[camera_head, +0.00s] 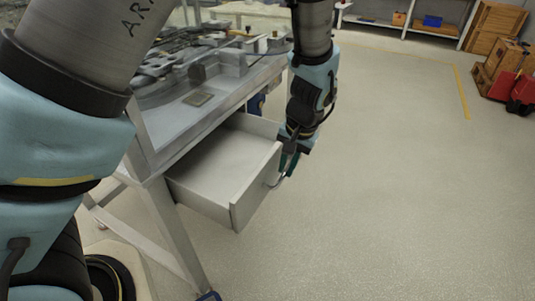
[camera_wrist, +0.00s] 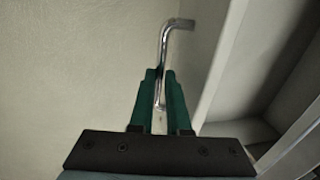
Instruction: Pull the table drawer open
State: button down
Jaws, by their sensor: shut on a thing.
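The table drawer (camera_head: 225,165) is pulled out from under the grey metal table (camera_head: 190,110), and its inside looks empty. A curved metal handle (camera_head: 276,180) is on its front panel. My gripper (camera_head: 285,172) is at the drawer front, on the handle. In the wrist view, the green fingers of my gripper (camera_wrist: 161,85) are shut on the chrome handle (camera_wrist: 166,45), whose upper end bends right to the drawer front (camera_wrist: 205,60). The drawer's inside shows partly at the right of that view. My arm hides part of the tabletop.
Tools and metal parts lie on the tabletop. The floor (camera_head: 400,190) right of the drawer is clear. Wooden crates (camera_head: 495,40) and a red case (camera_head: 515,90) stand at the far right. Shelves (camera_head: 400,22) line the back. A yellow line (camera_head: 461,92) marks the floor.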

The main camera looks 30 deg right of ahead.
jog(key=shift+s+d, duration=0.4)
jog(key=shift+s, duration=0.25)
jog(key=c, duration=1.2)
grip_release()
jog(key=shift+o, duration=0.2)
notch_tip(320, 180, up, 11)
jog(key=s+d, duration=0.1)
jog(key=shift+s+f, duration=0.15)
jog(key=shift+s, duration=0.2)
